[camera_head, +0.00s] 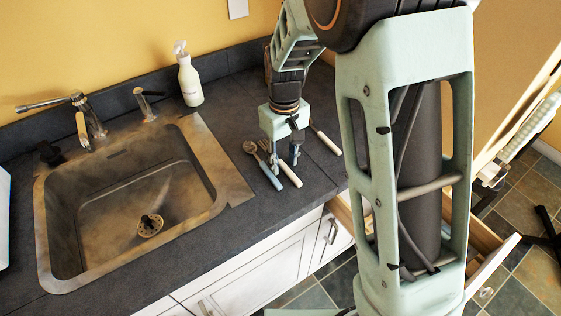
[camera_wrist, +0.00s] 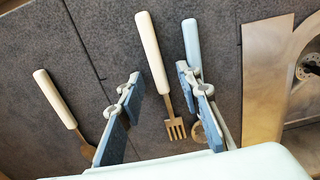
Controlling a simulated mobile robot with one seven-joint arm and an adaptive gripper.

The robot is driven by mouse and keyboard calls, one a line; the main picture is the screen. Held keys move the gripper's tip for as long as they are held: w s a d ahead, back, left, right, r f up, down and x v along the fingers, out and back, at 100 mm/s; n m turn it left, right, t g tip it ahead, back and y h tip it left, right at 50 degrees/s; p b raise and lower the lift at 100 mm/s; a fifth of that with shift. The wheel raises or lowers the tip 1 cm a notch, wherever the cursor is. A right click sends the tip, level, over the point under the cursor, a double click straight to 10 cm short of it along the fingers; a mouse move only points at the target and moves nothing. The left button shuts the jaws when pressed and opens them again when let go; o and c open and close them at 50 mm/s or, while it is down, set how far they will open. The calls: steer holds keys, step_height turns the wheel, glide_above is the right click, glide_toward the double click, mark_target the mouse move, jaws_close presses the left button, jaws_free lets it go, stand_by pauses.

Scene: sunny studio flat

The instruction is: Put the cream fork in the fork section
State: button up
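The cream fork (camera_wrist: 153,55) lies flat on the dark counter, its metal tines towards my gripper's palm. In the wrist view my gripper (camera_wrist: 160,76) is open, with one finger on each side of the fork and a gap to it. In the head view my gripper (camera_head: 284,162) points down low over the counter, and the fork's cream handle (camera_head: 290,173) sticks out towards the front edge. The fork section is not seen; an open drawer (camera_head: 493,262) shows partly at the right, mostly hidden behind my arm.
A blue-handled spoon (camera_wrist: 192,42) lies close right of the fork, partly behind a finger. Another cream-handled utensil (camera_wrist: 54,97) lies left, its head partly hidden.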

jaws_close()
steer(key=shift+r, duration=0.2)
